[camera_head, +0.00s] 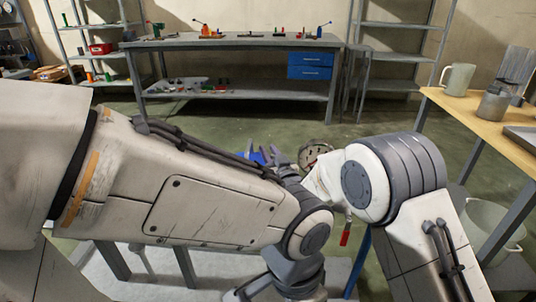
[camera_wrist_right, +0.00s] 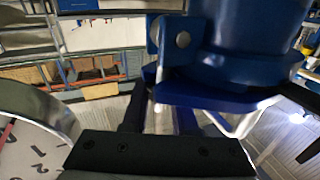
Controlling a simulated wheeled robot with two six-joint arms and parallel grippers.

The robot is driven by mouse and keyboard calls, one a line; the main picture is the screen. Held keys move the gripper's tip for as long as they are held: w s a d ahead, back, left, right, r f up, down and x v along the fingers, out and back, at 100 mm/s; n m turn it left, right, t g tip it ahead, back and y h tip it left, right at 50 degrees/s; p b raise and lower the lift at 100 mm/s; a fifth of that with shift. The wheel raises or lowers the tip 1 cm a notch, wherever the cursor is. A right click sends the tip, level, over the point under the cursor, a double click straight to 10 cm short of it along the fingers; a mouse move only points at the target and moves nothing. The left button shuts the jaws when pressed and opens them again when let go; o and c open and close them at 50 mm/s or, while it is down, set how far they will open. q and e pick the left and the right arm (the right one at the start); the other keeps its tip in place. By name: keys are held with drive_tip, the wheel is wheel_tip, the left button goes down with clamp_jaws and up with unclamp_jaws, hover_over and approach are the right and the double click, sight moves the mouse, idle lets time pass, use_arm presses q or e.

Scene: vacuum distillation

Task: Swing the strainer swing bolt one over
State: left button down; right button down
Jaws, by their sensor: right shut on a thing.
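The blue strainer (camera_wrist_right: 235,45) fills the upper right of the right wrist view, with a lug and a round pin on its left side. A thin pale swing bolt (camera_wrist_right: 160,118) hangs below the lug. My right gripper (camera_wrist_right: 158,112) has its dark fingers on both sides of the bolt and is shut on it. In the head view my right gripper (camera_head: 272,157) is small, beside a bit of blue, and partly hidden behind my left arm. The bolt cannot be made out there. My left gripper's fingers do not show.
A round dial gauge (camera_wrist_right: 30,140) is close to my right gripper on the left; it also shows in the head view (camera_head: 315,155). A red-handled part (camera_head: 345,235) hangs below it. A workbench (camera_head: 235,42) stands behind, and a wooden table (camera_head: 480,112) at the right.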

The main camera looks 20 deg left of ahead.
drive_tip(key=w+d+f+m+t+h+b, duration=0.1)
drive_tip(key=d+f+m+t+h+b, duration=0.1)
drive_tip(key=m+b, duration=0.9)
drive_tip(key=w+d+f+m+t+h+b, duration=0.1)
drive_tip(key=d+f+m+t+h+b, duration=0.2)
drive_tip(key=m+b, duration=0.8)
drive_tip(key=shift+d+t+h+b, duration=0.35)
drive_tip(key=shift+d+t, duration=0.4)
drive_tip(key=shift+t, duration=0.45)
drive_tip(key=c, duration=0.9)
unclamp_jaws()
drive_tip(key=shift+s, duration=0.1)
